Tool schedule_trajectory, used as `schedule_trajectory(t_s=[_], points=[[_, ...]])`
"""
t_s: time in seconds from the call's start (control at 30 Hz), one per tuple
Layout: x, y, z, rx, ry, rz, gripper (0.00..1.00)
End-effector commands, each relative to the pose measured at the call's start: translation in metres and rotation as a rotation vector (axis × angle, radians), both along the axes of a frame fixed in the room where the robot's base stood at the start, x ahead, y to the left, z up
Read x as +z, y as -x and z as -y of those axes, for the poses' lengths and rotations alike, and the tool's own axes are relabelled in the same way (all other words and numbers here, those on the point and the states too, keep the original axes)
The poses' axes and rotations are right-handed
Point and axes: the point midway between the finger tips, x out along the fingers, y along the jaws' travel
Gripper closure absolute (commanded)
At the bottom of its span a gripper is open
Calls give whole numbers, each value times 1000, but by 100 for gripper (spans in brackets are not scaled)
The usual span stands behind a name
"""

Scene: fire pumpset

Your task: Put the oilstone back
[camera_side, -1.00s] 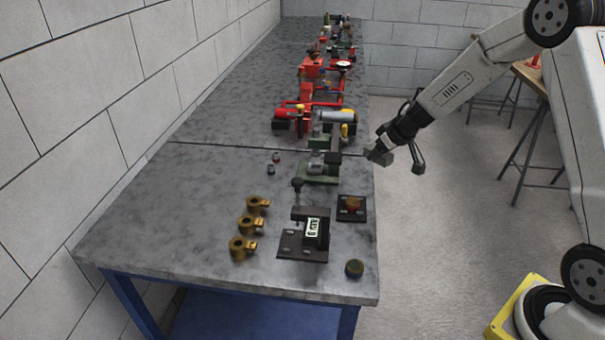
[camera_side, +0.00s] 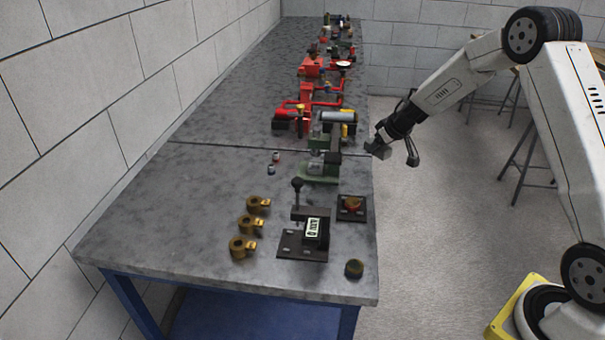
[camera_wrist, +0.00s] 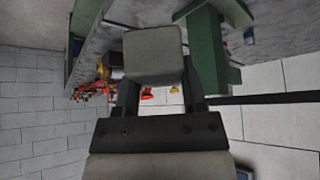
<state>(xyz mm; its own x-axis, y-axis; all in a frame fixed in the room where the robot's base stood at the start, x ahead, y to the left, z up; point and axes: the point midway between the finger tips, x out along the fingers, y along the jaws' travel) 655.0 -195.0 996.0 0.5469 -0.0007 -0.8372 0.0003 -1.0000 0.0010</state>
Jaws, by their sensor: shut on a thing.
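My gripper (camera_wrist: 155,92) is shut on a grey block with rounded edges, which looks like the oilstone (camera_wrist: 153,54). The block sticks out beyond the fingers in the wrist view. In the side view my gripper (camera_side: 386,138) hangs in the air by the table's right edge, with the small grey block (camera_side: 378,150) at its tip. A green fixture (camera_side: 318,172) stands on the table just left of it, apart from the block. Green parts (camera_wrist: 206,52) also show beside the block in the wrist view. No place for the oilstone can be made out clearly.
Red pump parts (camera_side: 304,98) stand farther back along the grey table (camera_side: 190,215). In front are a black device with a display (camera_side: 313,228), several brass fittings (camera_side: 250,223), and a dark plate with an orange-red knob (camera_side: 352,204). The table's left side is mostly bare.

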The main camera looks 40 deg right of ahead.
Motion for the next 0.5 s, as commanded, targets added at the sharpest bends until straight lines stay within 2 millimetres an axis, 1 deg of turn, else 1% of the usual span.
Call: schedule_trajectory(t_s=[0.03, 0.3, 0.5], points=[[-3, -7, 2, 2, 1, 1, 100], [-17, -35, 10, 1, 1, 0, 100], [-38, -50, 14, 1, 0, -1, 100]])
